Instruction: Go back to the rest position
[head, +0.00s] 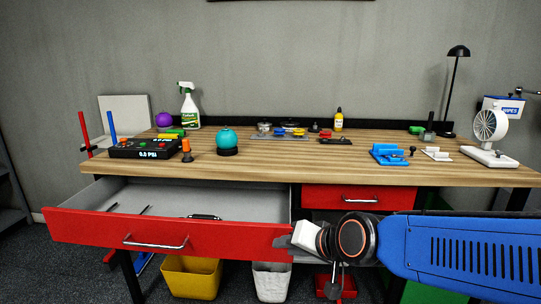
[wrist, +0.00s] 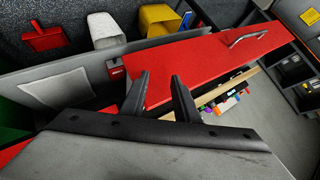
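My gripper (head: 284,242) is in front of the bench, low, at the right end of the open drawer's red front (head: 130,232) in the head view. In the wrist view my gripper (wrist: 161,82) shows two dark fingers standing apart with nothing held between them. The red drawer front (wrist: 215,62) lies beyond the fingers there; I cannot tell whether they touch it. The drawer is pulled out, with a few dark items inside. My blue arm reaches in from the right.
The wooden bench (head: 290,165) holds a teal ball, a spray bottle (head: 189,108), a blue tool, a white fan (head: 490,130) and a black lamp. A shut red drawer (head: 355,198) is right of the open one. Yellow (head: 192,277) and white bins (head: 271,281) stand below.

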